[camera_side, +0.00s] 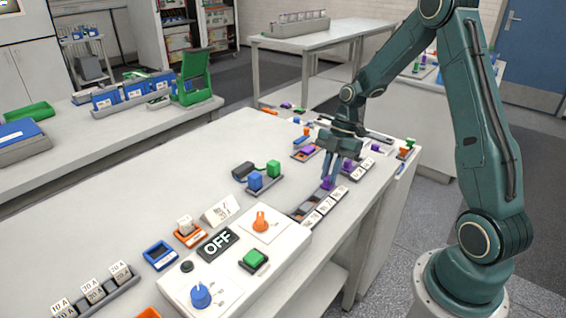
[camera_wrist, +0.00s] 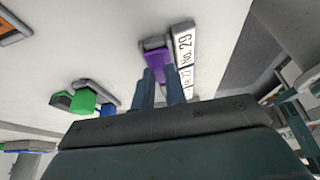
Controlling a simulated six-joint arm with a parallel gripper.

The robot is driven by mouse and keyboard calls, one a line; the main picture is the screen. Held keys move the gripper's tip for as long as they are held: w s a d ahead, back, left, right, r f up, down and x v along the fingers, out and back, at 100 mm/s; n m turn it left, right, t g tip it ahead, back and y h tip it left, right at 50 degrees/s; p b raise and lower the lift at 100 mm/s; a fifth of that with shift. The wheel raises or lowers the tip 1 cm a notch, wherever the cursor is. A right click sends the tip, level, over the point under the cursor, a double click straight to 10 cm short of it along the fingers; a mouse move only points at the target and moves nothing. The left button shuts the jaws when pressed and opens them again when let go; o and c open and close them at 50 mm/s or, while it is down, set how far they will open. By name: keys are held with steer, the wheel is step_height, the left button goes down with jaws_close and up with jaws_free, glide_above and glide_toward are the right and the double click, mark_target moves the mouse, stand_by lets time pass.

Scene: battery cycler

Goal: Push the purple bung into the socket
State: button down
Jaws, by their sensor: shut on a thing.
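The purple bung (camera_side: 327,184) is at the tips of my gripper (camera_side: 331,170), low over the white bench near its right edge. My gripper is shut on it. In the wrist view the purple bung (camera_wrist: 157,65) shows between and beyond the blue fingertips (camera_wrist: 160,85).
A row of white labelled blocks (camera_side: 325,206) runs along the bench edge close to my gripper. Blue and green blocks (camera_side: 256,181) stand to its left. A control panel with an OFF sign (camera_side: 217,243) is nearer the camera.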

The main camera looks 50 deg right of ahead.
steer(key=c, duration=1.3)
jaws_free()
steer(key=shift+c, duration=0.2)
steer(key=v, duration=1.3)
steer(key=shift+d+r, duration=0.15)
steer(key=shift+r, duration=0.15)
